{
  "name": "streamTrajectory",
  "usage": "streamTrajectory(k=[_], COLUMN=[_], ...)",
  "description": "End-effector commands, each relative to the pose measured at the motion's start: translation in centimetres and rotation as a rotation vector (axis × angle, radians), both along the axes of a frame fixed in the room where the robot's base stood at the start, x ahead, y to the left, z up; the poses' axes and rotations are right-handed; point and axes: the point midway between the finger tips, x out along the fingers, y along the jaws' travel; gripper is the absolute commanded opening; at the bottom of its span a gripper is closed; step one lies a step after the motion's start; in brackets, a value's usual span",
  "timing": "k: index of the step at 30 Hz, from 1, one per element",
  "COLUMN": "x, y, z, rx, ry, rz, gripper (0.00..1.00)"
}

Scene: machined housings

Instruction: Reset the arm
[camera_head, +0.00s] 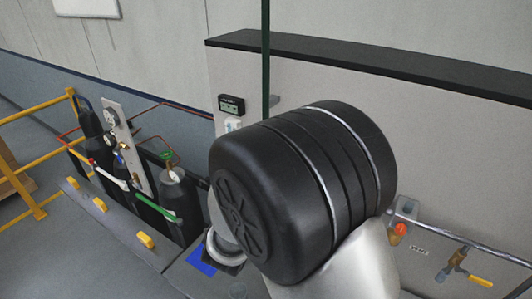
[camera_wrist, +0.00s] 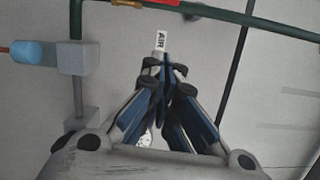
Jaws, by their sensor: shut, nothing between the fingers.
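My gripper (camera_wrist: 167,62) shows in the wrist view with its dark blue fingers drawn together at the tips. It is shut and holds nothing. A small white label reading "AIR" (camera_wrist: 162,41) shows on the light wall just beyond the fingertips. In the head view, a large black joint of my arm fills the middle and hides what lies behind it. The gripper itself cannot be made out in the head view.
Dark gas cylinders (camera_head: 175,190) stand behind a low grey barrier at the left, beside a yellow railing (camera_head: 33,210). A yellow-handled valve (camera_head: 457,260) is at the lower right. Green pipes (camera_wrist: 230,16) and a grey bracket with a blue end (camera_wrist: 32,53) lie near the gripper.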

Motion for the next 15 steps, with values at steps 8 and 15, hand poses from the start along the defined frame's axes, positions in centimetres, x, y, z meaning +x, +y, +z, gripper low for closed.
streamTrajectory(k=[8,15], x=[-1.5,-11.5], y=[-5.4,-19.0], z=[-0.4,-5.0], rx=[0.205,0.935], ry=[-0.052,-0.365], rz=[-0.164,-0.706], gripper=[0.00,0.00])
